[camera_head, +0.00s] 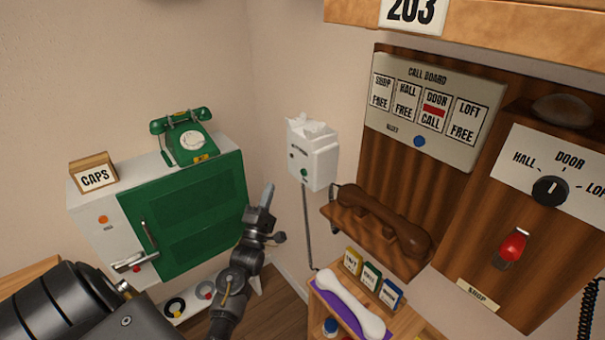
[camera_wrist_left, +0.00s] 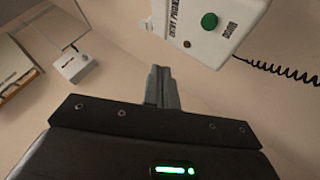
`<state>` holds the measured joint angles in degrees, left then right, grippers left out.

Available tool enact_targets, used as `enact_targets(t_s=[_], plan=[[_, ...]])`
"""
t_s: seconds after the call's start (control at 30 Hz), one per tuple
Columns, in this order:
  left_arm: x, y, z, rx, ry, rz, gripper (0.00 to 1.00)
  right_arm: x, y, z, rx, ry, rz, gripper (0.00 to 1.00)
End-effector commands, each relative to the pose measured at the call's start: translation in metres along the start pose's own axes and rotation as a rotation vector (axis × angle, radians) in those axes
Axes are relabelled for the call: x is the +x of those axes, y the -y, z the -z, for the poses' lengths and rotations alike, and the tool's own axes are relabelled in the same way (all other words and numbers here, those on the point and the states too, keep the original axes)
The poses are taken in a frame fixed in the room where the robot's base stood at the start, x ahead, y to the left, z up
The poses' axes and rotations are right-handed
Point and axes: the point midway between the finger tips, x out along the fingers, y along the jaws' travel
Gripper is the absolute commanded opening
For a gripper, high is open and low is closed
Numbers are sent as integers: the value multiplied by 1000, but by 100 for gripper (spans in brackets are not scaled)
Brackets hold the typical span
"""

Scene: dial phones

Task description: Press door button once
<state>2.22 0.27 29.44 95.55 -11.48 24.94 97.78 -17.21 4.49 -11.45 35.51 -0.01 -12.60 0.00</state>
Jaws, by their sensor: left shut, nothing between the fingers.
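The white entry phone (camera_head: 318,160) hangs on the wall near the middle of the head view. Its green door button (camera_head: 304,172) is low on the front face. In the left wrist view, the green door button (camera_wrist_left: 209,20) shows at the upper right, with the word DOOR beside it. My left gripper (camera_head: 267,194) is shut and empty, to the left of and slightly below the entry phone in the head view. Its closed fingers (camera_wrist_left: 160,82) point up in the wrist view, apart from the button and to its left. My right gripper is not in view.
A green cabinet (camera_head: 190,220) with a green dial phone (camera_head: 186,137) stands left. A call board (camera_head: 425,105) shows CALL under DOOR. A brown handset (camera_head: 380,218) rests on a wooden shelf. A white handset (camera_head: 348,303) lies below. A cord (camera_wrist_left: 285,68) hangs from the entry phone.

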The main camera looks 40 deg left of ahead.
Motion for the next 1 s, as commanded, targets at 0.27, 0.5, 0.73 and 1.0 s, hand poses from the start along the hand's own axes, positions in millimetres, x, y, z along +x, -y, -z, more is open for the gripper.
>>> enact_targets(t_s=[0.27, 0.5, 0.73, 1.0], plan=[[8, 9, -7, 0, 0, -1, 0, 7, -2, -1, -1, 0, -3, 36], [30, 26, -23, 0, 0, -1, 0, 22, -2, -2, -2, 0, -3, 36], [50, 40, -37, 1, 0, 1, 0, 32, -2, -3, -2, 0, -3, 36], [60, 46, -44, 1, 1, 2, 0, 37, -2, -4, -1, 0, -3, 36]])
